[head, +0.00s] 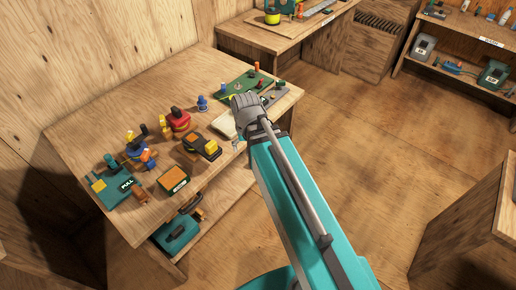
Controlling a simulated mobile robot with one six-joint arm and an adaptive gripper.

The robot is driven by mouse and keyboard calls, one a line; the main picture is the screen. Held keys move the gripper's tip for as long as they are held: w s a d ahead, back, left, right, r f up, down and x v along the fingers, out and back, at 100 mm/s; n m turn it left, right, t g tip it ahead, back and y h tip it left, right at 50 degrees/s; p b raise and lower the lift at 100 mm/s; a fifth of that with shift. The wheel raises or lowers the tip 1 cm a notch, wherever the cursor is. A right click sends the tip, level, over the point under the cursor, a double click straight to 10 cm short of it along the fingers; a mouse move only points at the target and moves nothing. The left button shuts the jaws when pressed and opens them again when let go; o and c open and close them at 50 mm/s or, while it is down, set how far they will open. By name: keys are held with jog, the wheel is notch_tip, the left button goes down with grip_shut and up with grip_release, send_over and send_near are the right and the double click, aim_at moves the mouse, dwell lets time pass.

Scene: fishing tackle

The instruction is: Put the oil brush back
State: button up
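My arm reaches over the right part of the wooden workbench (85,125). My gripper (237,143) is mostly hidden beneath my own grey wrist; only a small grey bit shows below it, and I cannot tell whether it is open or holds anything. I cannot pick out the oil brush for sure among the small items. A green mat (232,86) with small parts on it lies by the bench's far right, close to my wrist. A pale tray (222,125) sits just left of the wrist, partly covered by it.
A red reel (179,120), a blue reel (136,146), a black-and-orange device (203,147), an orange-topped box (173,179) and a teal tray (113,190) crowd the bench's left and middle. A teal case (177,234) is on the shelf below. The floor to the right is clear.

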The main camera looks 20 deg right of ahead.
jog(key=shift+s+d+n, duration=0.25)
jog(key=shift+s+d, duration=0.15)
jog(key=shift+d, duration=0.4)
jog(key=shift+s+d+n, duration=0.25)
jog(key=shift+s+d, duration=0.15)
jog(key=shift+d, duration=0.4)
